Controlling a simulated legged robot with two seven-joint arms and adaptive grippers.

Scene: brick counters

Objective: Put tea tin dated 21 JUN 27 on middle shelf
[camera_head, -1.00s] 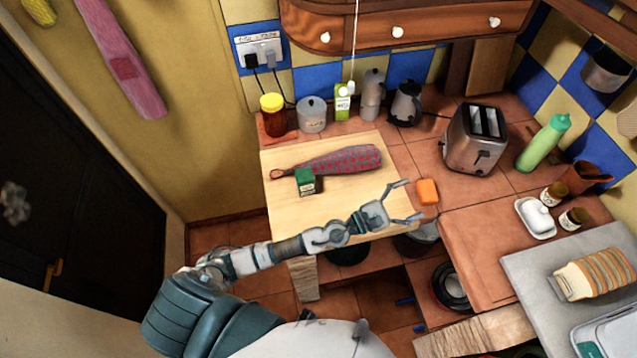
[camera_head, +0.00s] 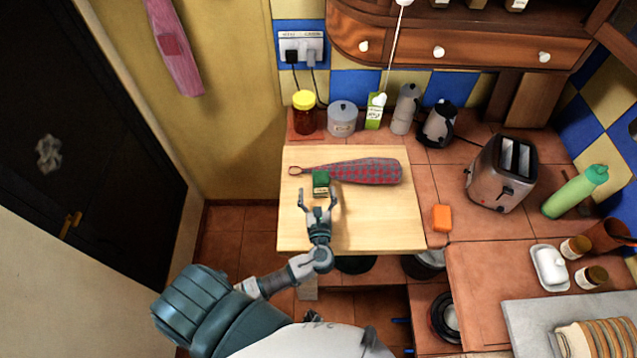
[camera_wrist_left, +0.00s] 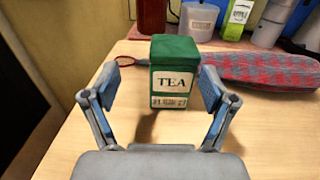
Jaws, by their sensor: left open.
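The green tea tin (camera_head: 321,183) stands upright on the light wooden board (camera_head: 390,222), just in front of a red-grey checked cloth item. In the left wrist view the tin (camera_wrist_left: 175,70) shows a white TEA label with a date strip below that reads roughly 21 JUN 27. My left gripper (camera_head: 318,197) is open, with its fingers (camera_wrist_left: 157,88) to either side of the tin's near face and apart from it. The right gripper is not in view. No middle shelf can be made out for certain.
The checked cloth item (camera_head: 365,171) lies right behind the tin. A yellow-lidded jar (camera_head: 304,112), a grey canister (camera_head: 342,118) and a kettle (camera_head: 438,124) stand at the back. An orange block (camera_head: 441,217) and a toaster (camera_head: 503,172) are to the right. The board's front is clear.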

